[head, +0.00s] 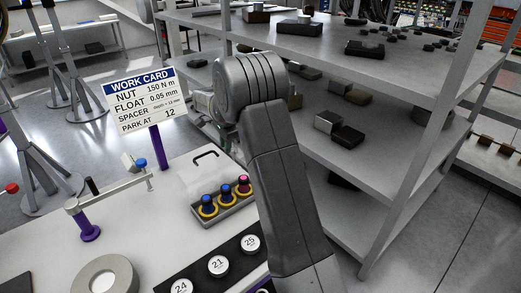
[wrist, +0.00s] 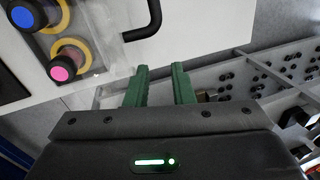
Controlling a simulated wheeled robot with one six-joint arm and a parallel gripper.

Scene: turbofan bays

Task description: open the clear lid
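The clear lid (head: 196,171) is a pale see-through panel on the white bench, with a black bar handle (head: 205,154) at its far side. Blue and pink capped pieces with yellow rings (head: 225,197) sit in a tray at its near side. In the wrist view the handle (wrist: 152,22) is at the top, and a blue cap (wrist: 22,16) and a pink cap (wrist: 62,68) are at the left. My gripper (wrist: 160,84) has two green fingers, apart with nothing between them. The handle lies beyond the fingertips, not touching them. In the head view my arm hides the gripper.
A work card (head: 142,98) stands on a purple post behind the bench. A torque-wrench-like bar (head: 110,194) is at left. Numbered round weights (head: 218,265) lie in a black holder in front. A grey shelf rack (head: 405,100) stands close at right.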

